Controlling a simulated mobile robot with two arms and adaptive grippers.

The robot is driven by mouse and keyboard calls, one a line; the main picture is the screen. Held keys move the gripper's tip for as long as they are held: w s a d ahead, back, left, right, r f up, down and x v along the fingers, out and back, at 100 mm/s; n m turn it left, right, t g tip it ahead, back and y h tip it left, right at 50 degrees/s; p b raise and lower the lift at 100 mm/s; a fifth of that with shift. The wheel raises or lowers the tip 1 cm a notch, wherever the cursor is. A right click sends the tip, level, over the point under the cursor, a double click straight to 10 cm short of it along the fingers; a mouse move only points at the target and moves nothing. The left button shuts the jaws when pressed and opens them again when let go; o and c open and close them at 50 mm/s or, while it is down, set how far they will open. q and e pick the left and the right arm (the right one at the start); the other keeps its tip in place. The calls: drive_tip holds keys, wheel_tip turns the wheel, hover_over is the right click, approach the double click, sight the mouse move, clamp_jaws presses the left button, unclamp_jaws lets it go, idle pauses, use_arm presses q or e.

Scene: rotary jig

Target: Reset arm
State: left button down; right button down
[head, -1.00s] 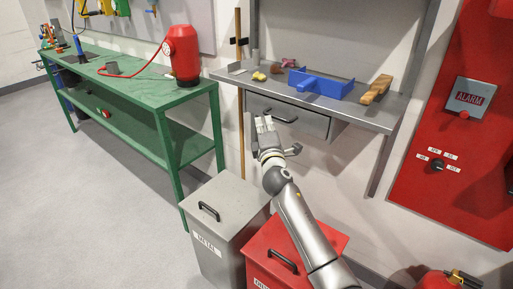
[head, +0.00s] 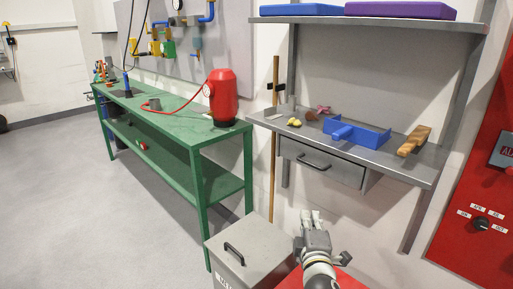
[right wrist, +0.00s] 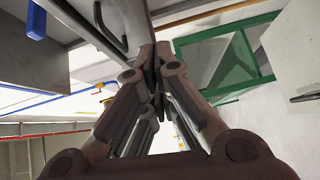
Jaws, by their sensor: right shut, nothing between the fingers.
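My right gripper (head: 312,216) is in the lower middle of the head view, above the red bin (head: 345,281) and to the right of the grey metal bin (head: 250,250). It is empty, and in the right wrist view its fingers (right wrist: 156,75) come together at the tips. It is below the shelf drawer (head: 322,166) and apart from it. My left gripper does not show in either view.
A green workbench (head: 180,125) with a red tank (head: 223,97) stands at left. A red alarm panel (head: 470,200) is at right. The floor at left is clear.

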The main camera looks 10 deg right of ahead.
drive_tip(key=s+d+f+m+g, duration=0.3)
drive_tip(key=s+f+m+g, duration=0.55)
drive_tip(key=s+f, duration=0.8)
drive_tip(key=s+a+f+m+g+y, duration=0.1)
drive_tip(key=s+a+m+g+y, duration=0.15)
drive_tip(key=s, duration=0.75)
drive_tip(key=s+a+f+m+g+y, duration=0.1)
drive_tip(key=s+f+m+g, duration=0.15)
drive_tip(key=s, duration=0.75)
wheel_tip(320, 180, down, 22)
drive_tip(key=s+f+g+p, duration=0.1)
drive_tip(key=g+p, duration=0.1)
drive_tip(key=s+d+f+n+p, duration=0.1)
drive_tip(key=s+d+f+p, duration=0.1)
drive_tip(key=s+f, duration=1.2)
drive_tip(key=s+d, duration=0.1)
drive_tip(key=s, duration=0.2)
drive_tip(key=shift+g, duration=0.35)
